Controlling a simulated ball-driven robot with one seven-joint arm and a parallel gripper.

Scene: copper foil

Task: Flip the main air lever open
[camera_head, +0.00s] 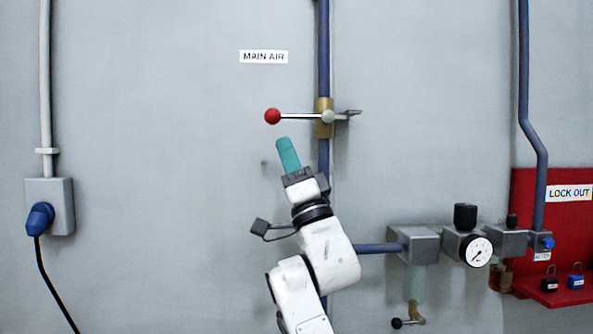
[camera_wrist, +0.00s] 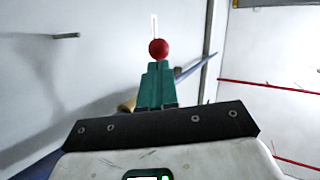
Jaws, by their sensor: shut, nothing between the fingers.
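The main air lever is a thin rod with a red ball (camera_head: 272,116) at its left end. It lies level, pivoting at a brass valve (camera_head: 324,118) on the vertical blue pipe (camera_head: 323,60). A "MAIN AIR" label (camera_head: 264,57) is on the wall above left. My gripper (camera_head: 283,141), with teal fingers, is shut and empty, a little below the lever and just right of the ball. In the wrist view the red ball (camera_wrist: 159,48) appears just past the tips of my closed fingers (camera_wrist: 155,85). I cannot tell whether they touch it.
A grey socket box (camera_head: 62,200) with a blue plug is at the left. A regulator with a gauge (camera_head: 475,251) and a red lockout board (camera_head: 535,190) with padlocks are at the right. A small peg sticks out near the valve's right side. The wall left of the lever is clear.

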